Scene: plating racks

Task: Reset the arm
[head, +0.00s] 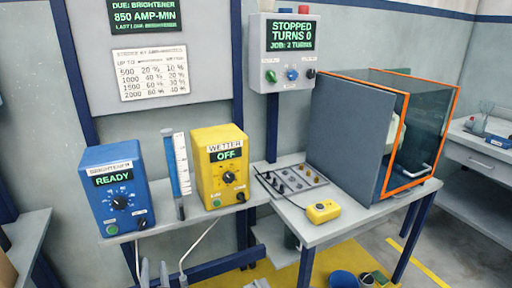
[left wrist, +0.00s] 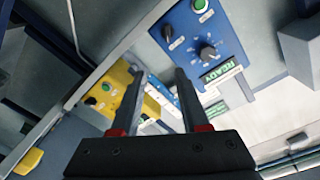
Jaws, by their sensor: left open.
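My left gripper (head: 155,265) shows only by its grey fingertips at the bottom edge of the head view, low in front of the shelf with the blue and yellow boxes. In the left wrist view the left gripper (left wrist: 160,74) has its two dark fingers apart with nothing held between them. Beyond the fingers are the blue brightener box (left wrist: 203,45), reading READY, and the yellow wetter box (left wrist: 107,92). My right gripper is not seen.
The brightener box (head: 115,190), a graduated tube (head: 179,165) and the wetter box (head: 222,165), reading OFF, stand on the shelf. Right of them, a table (head: 335,228) holds a yellow pendant (head: 323,211) and an orange-framed enclosure (head: 345,135). A control box (head: 290,50) reads STOPPED.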

